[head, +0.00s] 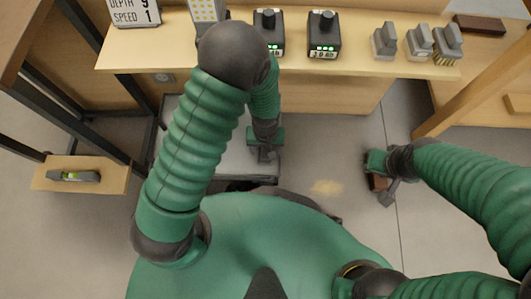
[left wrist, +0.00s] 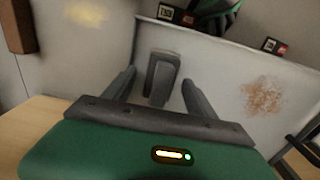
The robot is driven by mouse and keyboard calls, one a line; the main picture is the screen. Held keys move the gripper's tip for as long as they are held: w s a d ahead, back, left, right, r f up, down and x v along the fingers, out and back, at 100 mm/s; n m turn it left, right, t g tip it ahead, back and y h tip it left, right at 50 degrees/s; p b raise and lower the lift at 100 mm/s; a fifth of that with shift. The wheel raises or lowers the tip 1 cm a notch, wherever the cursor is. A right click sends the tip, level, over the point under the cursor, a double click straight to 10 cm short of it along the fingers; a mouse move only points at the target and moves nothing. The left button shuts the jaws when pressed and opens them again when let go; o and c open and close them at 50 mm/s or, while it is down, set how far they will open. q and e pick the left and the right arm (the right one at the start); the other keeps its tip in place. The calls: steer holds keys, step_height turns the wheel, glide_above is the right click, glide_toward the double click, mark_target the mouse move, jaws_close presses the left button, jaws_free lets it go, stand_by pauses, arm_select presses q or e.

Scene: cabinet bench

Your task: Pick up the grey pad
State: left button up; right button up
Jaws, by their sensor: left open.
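The grey pad (left wrist: 162,78) shows in the left wrist view as a small upright-looking grey block on a pale grey surface (left wrist: 215,85). It appears between the two fingers of my left gripper (left wrist: 158,90), which are open and apart from it on both sides. In the head view my left gripper (head: 265,152) hangs low over the grey platform (head: 235,160), and the pad is not clearly visible there. My right gripper (head: 380,182) is at the right over the floor, with a brown block (head: 378,181) at its fingers. Its grip is unclear.
The wooden bench (head: 180,55) carries two black boxes with green lights (head: 323,38), several grey blocks (head: 420,42) and a sign (head: 135,10). A level (head: 73,176) lies on a low shelf at left. Dark posts stand beside the platform. Bare floor lies right of it.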

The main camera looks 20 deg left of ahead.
arm_select(q)
steer(key=shift+r, duration=0.15)
jaws_close()
steer(key=shift+r, duration=0.25)
step_height(320, 180, up, 4)
steer(key=p, duration=0.3)
steer(key=shift+f, duration=0.25)
steer(key=s+a+r+p, duration=0.1)
steer(key=s+p, duration=0.8)
steer(key=s, duration=0.7)
steer(key=shift+a, duration=0.25)
